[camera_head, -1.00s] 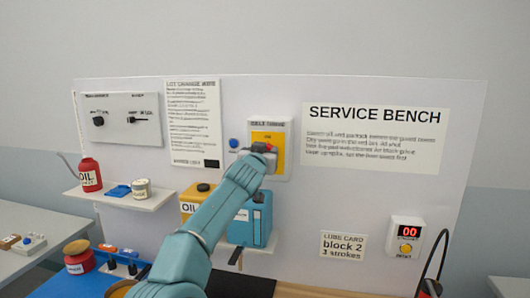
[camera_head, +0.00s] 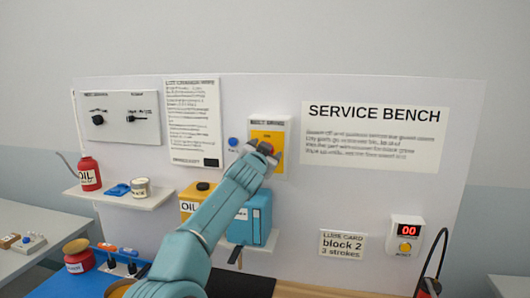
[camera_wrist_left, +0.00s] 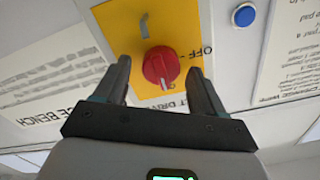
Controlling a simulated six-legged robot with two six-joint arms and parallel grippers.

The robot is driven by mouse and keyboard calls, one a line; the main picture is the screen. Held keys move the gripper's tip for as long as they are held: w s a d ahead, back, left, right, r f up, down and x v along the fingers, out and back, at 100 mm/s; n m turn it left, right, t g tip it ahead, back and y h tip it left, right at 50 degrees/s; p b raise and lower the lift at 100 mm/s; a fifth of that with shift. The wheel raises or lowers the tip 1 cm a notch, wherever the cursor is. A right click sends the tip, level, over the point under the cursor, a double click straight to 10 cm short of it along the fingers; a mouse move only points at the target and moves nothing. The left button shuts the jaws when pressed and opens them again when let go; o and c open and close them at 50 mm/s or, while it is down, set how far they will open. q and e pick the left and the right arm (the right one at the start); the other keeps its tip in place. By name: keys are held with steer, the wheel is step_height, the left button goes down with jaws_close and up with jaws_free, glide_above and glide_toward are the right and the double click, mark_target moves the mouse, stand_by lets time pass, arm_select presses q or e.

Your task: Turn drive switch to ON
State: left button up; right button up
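The drive switch is a round red knob (camera_wrist_left: 160,66) on a yellow plate (camera_wrist_left: 112,20). In the left wrist view a white mark shows at the knob's lower edge, near a partly legible label; an OFF label is to its right. My left gripper (camera_wrist_left: 160,68) is open, with one finger on each side of the knob and a visible gap to each. In the head view my left gripper (camera_head: 264,152) is in front of the yellow switch panel (camera_head: 268,137) and covers much of the knob. My right gripper is in neither view.
A blue button (camera_wrist_left: 244,16) is beside the yellow plate. A blue container (camera_head: 250,222) and a yellow oil can (camera_head: 190,204) stand below the panel. A shelf (camera_head: 150,200) on the left holds a red oil can (camera_head: 88,175). The board right of the switch is flat.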

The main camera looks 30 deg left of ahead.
arm_select(q)
steer(key=b+v, duration=1.4)
steer(key=v, duration=0.2)
steer(key=shift+s, duration=0.15)
step_height(320, 180, up, 10)
steer(key=p, duration=0.9)
